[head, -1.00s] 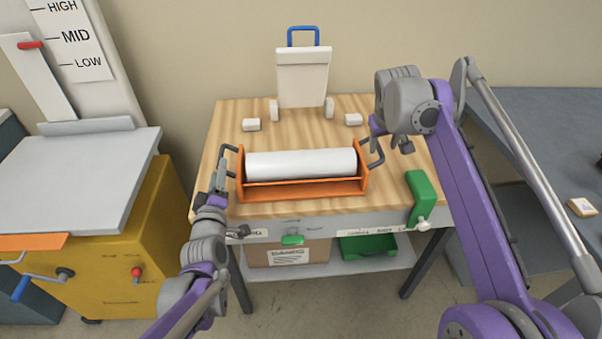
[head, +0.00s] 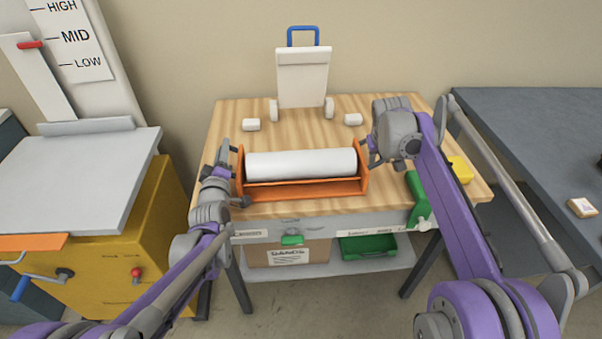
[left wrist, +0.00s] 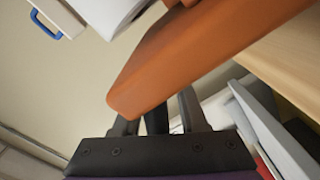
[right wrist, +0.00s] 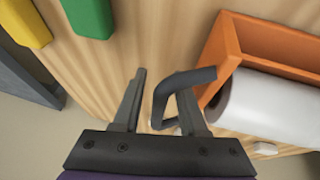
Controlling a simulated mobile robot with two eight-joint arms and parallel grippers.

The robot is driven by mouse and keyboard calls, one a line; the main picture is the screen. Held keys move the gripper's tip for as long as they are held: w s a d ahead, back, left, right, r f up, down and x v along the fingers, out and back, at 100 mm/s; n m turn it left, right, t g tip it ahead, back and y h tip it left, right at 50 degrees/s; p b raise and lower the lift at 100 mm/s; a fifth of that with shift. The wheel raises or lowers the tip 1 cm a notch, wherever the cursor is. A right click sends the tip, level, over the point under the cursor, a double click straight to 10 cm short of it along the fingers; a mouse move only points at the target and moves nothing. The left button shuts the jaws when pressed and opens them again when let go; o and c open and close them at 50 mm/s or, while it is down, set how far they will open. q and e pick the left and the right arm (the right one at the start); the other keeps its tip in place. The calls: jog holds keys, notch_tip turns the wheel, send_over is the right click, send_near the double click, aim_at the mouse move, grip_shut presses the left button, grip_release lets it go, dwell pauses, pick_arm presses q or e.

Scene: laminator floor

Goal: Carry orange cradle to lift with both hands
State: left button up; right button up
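The orange cradle (head: 305,190) sits on the wooden table with a white roll (head: 300,163) lying in it. It also shows in the right wrist view (right wrist: 228,45) and the left wrist view (left wrist: 190,55). My left gripper (head: 221,160) is at the cradle's left end; its fingers are apart, with a dark handle part between them, partly hidden by the orange end wall. My right gripper (right wrist: 160,90) is open, its fingers on either side of the dark right handle (right wrist: 172,95), with gaps visible. The lift (head: 80,180) has a grey platform at the left, beside a HIGH, MID, LOW scale.
A white upright holder with a blue handle (head: 302,75) stands behind the cradle, with small white blocks (head: 251,125) nearby. A green block (head: 416,195) and yellow block (head: 461,169) are at the table's right. A dark table (head: 540,140) stands further right. The lift platform is bare.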

pick_arm(q)
grip_shut()
pick_arm(e)
grip_shut()
dwell(0.9)
